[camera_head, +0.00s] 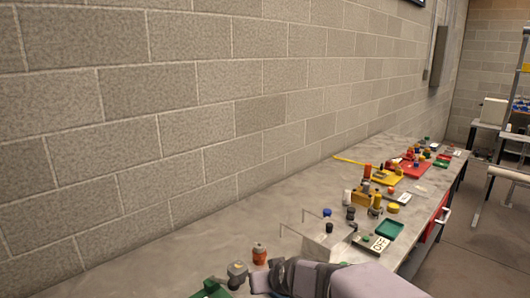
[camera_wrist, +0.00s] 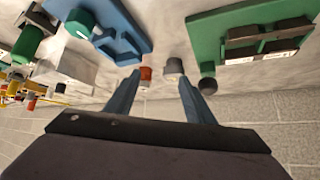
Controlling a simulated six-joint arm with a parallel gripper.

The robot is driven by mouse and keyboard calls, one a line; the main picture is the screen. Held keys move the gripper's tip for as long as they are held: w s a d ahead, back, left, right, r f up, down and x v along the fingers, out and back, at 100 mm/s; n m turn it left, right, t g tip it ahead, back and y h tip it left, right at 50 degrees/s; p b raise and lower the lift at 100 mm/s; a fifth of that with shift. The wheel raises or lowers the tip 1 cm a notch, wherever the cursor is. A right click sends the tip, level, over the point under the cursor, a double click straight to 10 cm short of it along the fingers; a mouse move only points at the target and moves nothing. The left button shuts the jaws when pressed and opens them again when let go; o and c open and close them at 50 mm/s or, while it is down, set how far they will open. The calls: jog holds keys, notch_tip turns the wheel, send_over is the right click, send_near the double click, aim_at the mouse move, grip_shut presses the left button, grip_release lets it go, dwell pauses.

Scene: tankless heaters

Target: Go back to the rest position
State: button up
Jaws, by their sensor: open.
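My gripper (camera_wrist: 160,88) is open and empty in the wrist view, its two blue-grey fingers spread apart. An orange capped part (camera_wrist: 146,74) and a grey capped part (camera_wrist: 174,66) show just beyond the gap between the fingertips; I cannot tell how far off they are. In the head view my arm reaches in from the bottom edge, low over the near part of the grey bench (camera_head: 180,262). The orange part (camera_head: 259,253) and the grey part (camera_head: 237,272) stand close to its left end. The fingers are not clear there.
The wrist view shows a green board (camera_wrist: 215,45) with dark blocks and a blue tray (camera_wrist: 110,22). Farther along the bench are a yellow block (camera_head: 365,198), a dark green tray (camera_head: 390,229) and a red tray (camera_head: 414,170). The block wall (camera_head: 150,120) borders the bench.

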jog(key=s+d+f+g, duration=0.1)
jog(key=s+d+f, duration=0.1)
jog(key=s+d, duration=0.1)
jog(key=s+d+f+m+g+h, duration=0.1)
jog(key=s+d+f+g, duration=0.1)
jog(key=s, duration=0.4)
jog(key=s+d+f+g, duration=0.1)
jog(key=s+d+f, duration=0.1)
jog(key=s+d, duration=0.1)
jog(key=shift+s+d+h+p, duration=0.15)
jog(key=shift+s+d, duration=0.05)
jog(key=shift+s, duration=0.25)
jog(key=shift+s+d+h+p, duration=0.15)
jog(key=shift+s+d, duration=0.05)
jog(key=shift+s, duration=0.25)
jog(key=s+d+f+m+g, duration=0.1)
jog(key=s+d+g, duration=0.1)
jog(key=s, duration=0.5)
jog(key=s+d+f+g+h, duration=0.1)
jog(key=s+d+f+g, duration=0.1)
jog(key=s, duration=0.5)
jog(key=shift+d+m, duration=0.4)
jog(key=shift+d, duration=0.4)
jog(key=shift+w+a, duration=0.1)
